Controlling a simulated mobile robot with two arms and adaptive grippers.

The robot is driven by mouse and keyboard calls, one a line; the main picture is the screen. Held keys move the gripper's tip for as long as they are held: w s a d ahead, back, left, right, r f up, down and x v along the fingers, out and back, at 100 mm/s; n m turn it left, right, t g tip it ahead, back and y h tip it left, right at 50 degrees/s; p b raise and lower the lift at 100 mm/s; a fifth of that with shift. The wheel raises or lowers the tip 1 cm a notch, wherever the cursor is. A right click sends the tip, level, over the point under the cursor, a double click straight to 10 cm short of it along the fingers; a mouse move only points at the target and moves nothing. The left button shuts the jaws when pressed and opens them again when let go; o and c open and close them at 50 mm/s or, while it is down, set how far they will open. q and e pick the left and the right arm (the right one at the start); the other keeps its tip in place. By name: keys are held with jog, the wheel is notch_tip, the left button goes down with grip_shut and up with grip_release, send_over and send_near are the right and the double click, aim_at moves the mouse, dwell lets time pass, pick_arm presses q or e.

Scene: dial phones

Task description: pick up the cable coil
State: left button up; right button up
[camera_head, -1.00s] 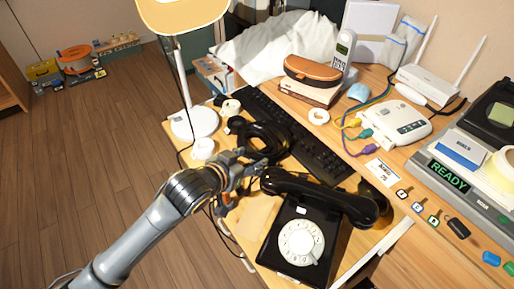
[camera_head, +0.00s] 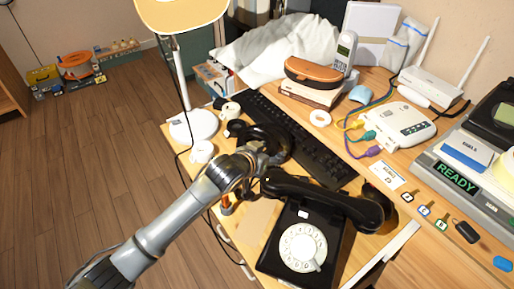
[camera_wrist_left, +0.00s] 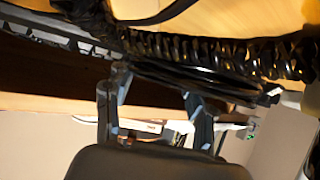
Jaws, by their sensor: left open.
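The black cable coil (camera_head: 277,137) lies on the desk beside the keyboard, left of the telephone. My left gripper (camera_head: 268,157) is open at the near side of the coil and hides part of it. I cannot tell whether any strand is between the fingers. My right gripper is not in view.
A black rotary phone (camera_head: 303,247) with its handset (camera_head: 325,198) stands close on the right. A keyboard (camera_head: 325,163) lies behind the coil.

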pick_arm(q)
grip_shut()
